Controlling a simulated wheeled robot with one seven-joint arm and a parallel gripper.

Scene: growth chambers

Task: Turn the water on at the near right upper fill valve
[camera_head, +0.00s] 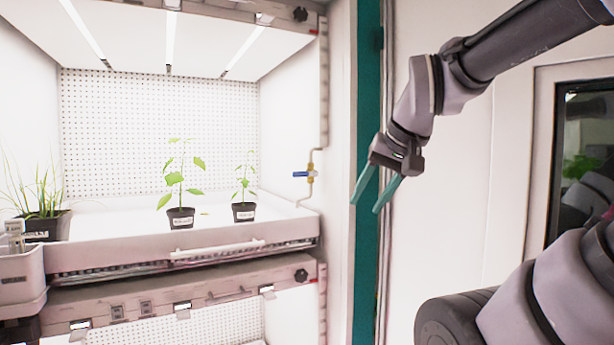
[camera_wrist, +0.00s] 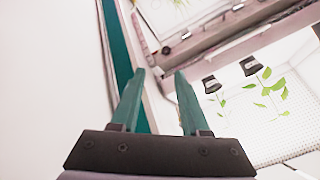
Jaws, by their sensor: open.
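The fill valve (camera_head: 310,173) is a small brass valve with a blue handle on a thin pipe. It is mounted at the right side of the upper chamber, just above the tray's right end. The blue handle (camera_head: 301,174) lies level, pointing left across the pipe. My gripper (camera_head: 367,198) is open and empty, with two green fingers pointing down and left. In the head view it is to the right of the valve, in front of the teal post, apart from the valve. The fingers also show in the wrist view (camera_wrist: 157,80). I cannot make out the valve there.
The upper tray (camera_head: 120,250) holds two potted seedlings (camera_head: 181,217) and a grassy pot (camera_head: 45,225). A teal post (camera_head: 366,110) stands right of the chamber. A dark window (camera_head: 578,165) is at far right. A grey bin (camera_head: 22,275) hangs at the left.

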